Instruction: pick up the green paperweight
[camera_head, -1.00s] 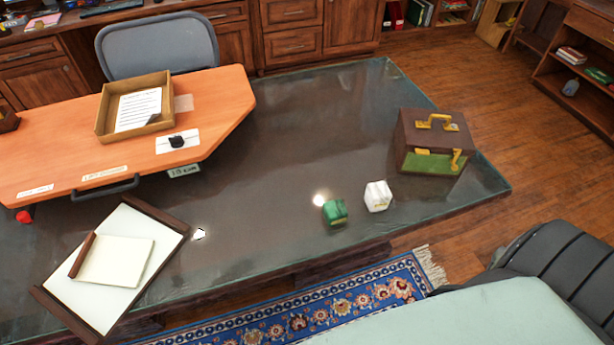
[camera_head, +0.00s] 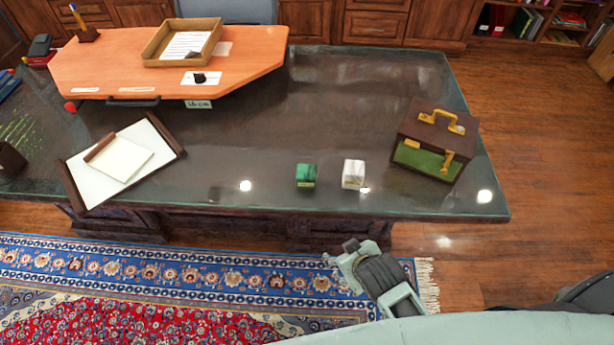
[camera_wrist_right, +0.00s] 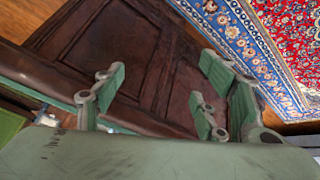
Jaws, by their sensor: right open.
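The green paperweight (camera_head: 306,176), a small block with a pale label on its front, sits on the dark glass-topped desk (camera_head: 330,110) near its front edge. A similar white block (camera_head: 353,174) stands just to its right, apart from it. My right gripper (camera_wrist_right: 160,95) is open and empty in the wrist view, facing the dark wooden side of the desk. In the head view, part of my right arm shows over the rug, below and right of the paperweight, apart from it. The paperweight cannot be made out in the wrist view. My left gripper is not in view.
A brown and green case (camera_head: 432,140) with brass handles stands at the desk's right end. A clipboard-like tray (camera_head: 82,184) lies to the left. An orange raised board (camera_head: 110,60) carries a paper tray (camera_head: 152,54). The desk middle is clear. A patterned rug (camera_head: 170,280) lies in front.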

